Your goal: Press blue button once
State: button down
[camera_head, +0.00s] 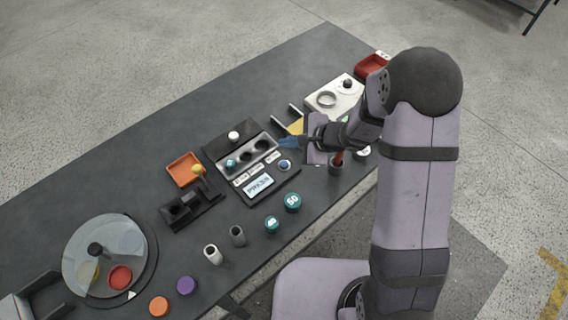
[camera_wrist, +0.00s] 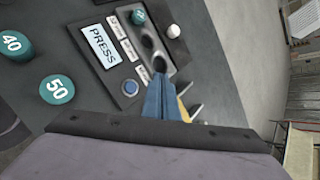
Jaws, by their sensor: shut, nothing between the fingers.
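The blue button (camera_head: 285,165) sits on the dark panel (camera_head: 222,160), at the right end beside a small display reading PRESS (camera_head: 258,186). In the wrist view the blue button (camera_wrist: 130,88) is left of my fingers, in full view and not touched. My gripper (camera_head: 284,142) has blue fingers, held together with nothing between them. It is above the panel's right end, near the button; the exact height is hard to tell. In the wrist view the fingertips of my gripper (camera_wrist: 159,78) overlap the panel's end, by a dark round hole.
Teal weights marked 50 (camera_head: 292,202) and 40 (camera_head: 272,224) stand in front of the panel. A white knob (camera_head: 234,136) is at its back. An orange tray (camera_head: 184,169) lies to the left, and a white device (camera_head: 335,97) to the right. The table's back left is clear.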

jog(key=b, duration=0.4)
send_over(288, 165)
notch_tip(288, 165, down, 6)
jog(key=shift+s+a+f, duration=0.1)
jog(key=shift+f, duration=0.05)
jog(key=shift+f+b, duration=0.75)
jog(key=shift+b, duration=0.05)
jog(key=shift+f+b, duration=0.85)
jog(key=shift+b, duration=0.5)
dwell(1.9)
jog(key=shift+r, duration=0.1)
dwell(0.4)
jog(key=shift+r+p, duration=0.45)
jog(key=shift+r, duration=0.35)
jog(key=shift+r, duration=0.1)
jog(key=shift+r+p, duration=1.6)
jog(key=shift+r, duration=0.8)
